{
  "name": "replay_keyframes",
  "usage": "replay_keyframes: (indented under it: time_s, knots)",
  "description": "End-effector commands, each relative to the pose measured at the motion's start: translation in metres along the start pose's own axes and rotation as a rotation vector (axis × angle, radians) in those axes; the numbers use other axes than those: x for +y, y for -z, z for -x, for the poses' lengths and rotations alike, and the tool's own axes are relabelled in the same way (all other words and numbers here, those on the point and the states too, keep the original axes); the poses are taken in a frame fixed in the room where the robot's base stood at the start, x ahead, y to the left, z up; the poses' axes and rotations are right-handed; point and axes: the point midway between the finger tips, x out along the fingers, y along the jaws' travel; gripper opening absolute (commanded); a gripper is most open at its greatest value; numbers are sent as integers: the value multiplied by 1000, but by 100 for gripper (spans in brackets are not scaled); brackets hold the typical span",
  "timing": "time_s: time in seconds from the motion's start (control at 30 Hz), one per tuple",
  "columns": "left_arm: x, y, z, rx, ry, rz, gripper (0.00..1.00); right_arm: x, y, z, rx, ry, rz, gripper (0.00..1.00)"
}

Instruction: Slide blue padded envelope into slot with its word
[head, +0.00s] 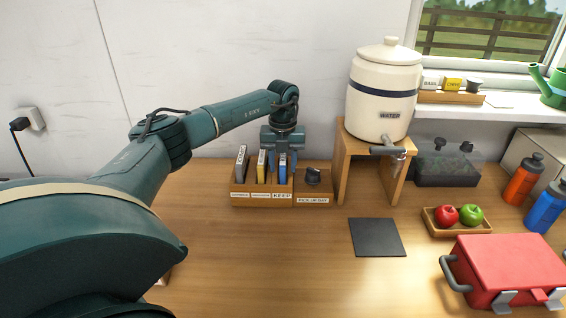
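A wooden sorter (262,201) stands on the counter near the wall. It has several slots with small labels in front, and the rightmost slot label reads KEEP. A blue flat item (283,174), which looks like the blue padded envelope, stands upright in or just over the KEEP slot. My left gripper (283,155) points down right over it, with its fingers around the item's top edge. Whether they grip it or stand slightly apart is too small to tell. A dark-edged white item (241,165) and a yellow item (262,166) stand in the other slots. My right gripper is out of view.
A dark object (313,176) sits in the attached PICK-UP DAY box. A water crock (385,92) on a wooden stand (342,165) rises close to the right. A dark mat (377,237), a fruit tray (457,231) and a red case (508,264) lie farther right. The front middle counter is clear.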

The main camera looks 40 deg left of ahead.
Motion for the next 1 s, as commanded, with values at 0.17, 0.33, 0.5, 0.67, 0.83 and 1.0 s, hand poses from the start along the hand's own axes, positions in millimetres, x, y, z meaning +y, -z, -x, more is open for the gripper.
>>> replay_keyframes:
  time_s: [0.17,0.33,0.5,0.67,0.83,1.0]
  knots:
    - [1,0,27,0,-3,0,42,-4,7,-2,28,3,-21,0]
    - [0,0,70,-3,0,0,42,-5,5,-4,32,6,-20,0]
    - [-1,1,105,-2,0,0,42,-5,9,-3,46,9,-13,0]
    - [-1,1,125,-2,0,0,42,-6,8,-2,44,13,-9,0]
    - [0,1,133,-1,-1,1,42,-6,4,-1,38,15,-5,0]
    - [0,1,133,-1,-1,0,42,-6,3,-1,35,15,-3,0]
